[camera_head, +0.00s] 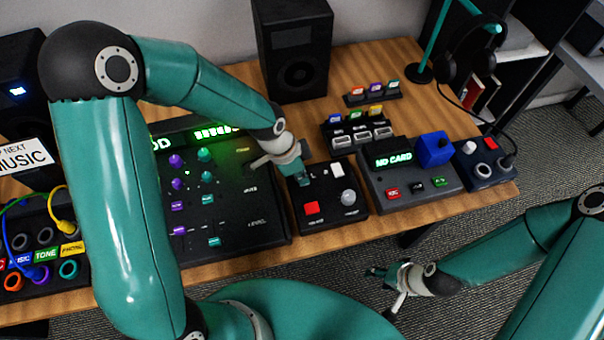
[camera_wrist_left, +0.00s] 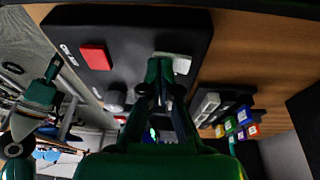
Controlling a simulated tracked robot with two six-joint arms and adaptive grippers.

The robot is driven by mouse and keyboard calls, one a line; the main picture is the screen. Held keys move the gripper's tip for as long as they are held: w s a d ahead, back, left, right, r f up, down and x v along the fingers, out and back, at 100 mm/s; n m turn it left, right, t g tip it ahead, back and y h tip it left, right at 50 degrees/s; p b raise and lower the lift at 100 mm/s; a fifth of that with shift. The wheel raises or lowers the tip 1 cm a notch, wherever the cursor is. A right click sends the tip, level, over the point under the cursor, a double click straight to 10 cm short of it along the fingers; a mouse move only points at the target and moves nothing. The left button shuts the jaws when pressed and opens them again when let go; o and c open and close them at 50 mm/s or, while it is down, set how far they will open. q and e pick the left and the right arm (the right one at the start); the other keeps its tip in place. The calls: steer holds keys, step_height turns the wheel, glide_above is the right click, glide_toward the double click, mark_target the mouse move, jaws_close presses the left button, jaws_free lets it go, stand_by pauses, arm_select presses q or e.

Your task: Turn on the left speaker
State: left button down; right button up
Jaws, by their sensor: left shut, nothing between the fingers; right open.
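The left speaker (camera_head: 15,58) is a dark box at the left edge in the head view, with a small blue light on its front; my arm hides part of it. A second dark speaker (camera_head: 293,50) stands at the back centre, with no light visible. My left gripper (camera_head: 303,180) is shut and empty at the back left of a small black control box (camera_head: 330,210). In the left wrist view its fingertips (camera_wrist_left: 160,68) overlap a white button (camera_wrist_left: 182,63) on that box; I cannot tell whether they touch. My right gripper (camera_head: 378,282) is open in front of the table.
A mixer with green displays (camera_head: 235,215) lies left of the control box. A grey unit reading "NO CARD" (camera_head: 380,180) with a blue cube (camera_head: 433,149) stands to its right. Cables and sockets (camera_head: 45,240) are at the left. Headphones (camera_head: 466,55) hang at the back right.

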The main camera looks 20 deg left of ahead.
mark_target(292, 189)
arm_select(q)
steer(key=shift+w+a+r, duration=0.15)
steer(key=shift+w+a, duration=0.2)
steer(key=shift+w, duration=0.15)
steer(key=shift+r+p, duration=0.55)
steer(key=shift+p, duration=0.1)
step_height(292, 189, up, 3)
steer(key=shift+d+f+p, duration=0.15)
steer(key=shift+p, duration=0.75)
steer(key=s+a+r, duration=0.1)
steer(key=s+r, duration=0.2)
steer(key=r, duration=0.6)
steer(key=shift+s+a+r+b, duration=0.15)
steer(key=shift+s+r+b, duration=0.1)
steer(key=shift+b, duration=0.2)
